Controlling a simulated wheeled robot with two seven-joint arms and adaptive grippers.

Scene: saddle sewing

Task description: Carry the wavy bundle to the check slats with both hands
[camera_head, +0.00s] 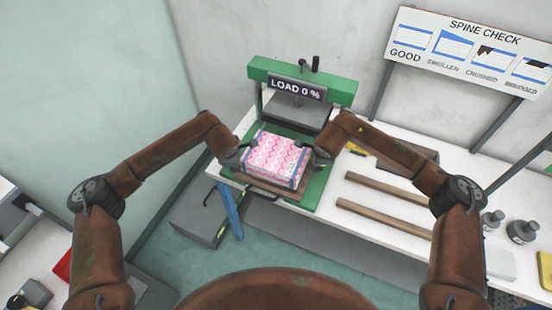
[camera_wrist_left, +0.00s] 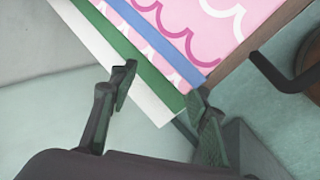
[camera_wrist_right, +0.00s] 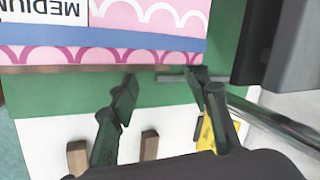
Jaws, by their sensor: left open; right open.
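The wavy bundle (camera_head: 272,158) is a pink and white block with a scalloped pattern and blue edge strips. It lies on a brown board (camera_head: 272,188) in the green press (camera_head: 318,190). My left gripper (camera_head: 238,158) is at its left side, open. In the left wrist view the open fingers (camera_wrist_left: 165,105) are beside the bundle's blue edge (camera_wrist_left: 160,38). My right gripper (camera_head: 313,158) is open at its right side. In the right wrist view its fingers (camera_wrist_right: 160,85) are just off the bundle's edge (camera_wrist_right: 110,55). The check slats (camera_head: 385,203) are two wooden bars on the white table.
The press carries a LOAD 0 % display (camera_head: 297,88) and a raised grey plate (camera_head: 295,112). Grey weights (camera_head: 522,232) stand at the table's right. A SPINE CHECK sign (camera_head: 470,50) is on the wall behind.

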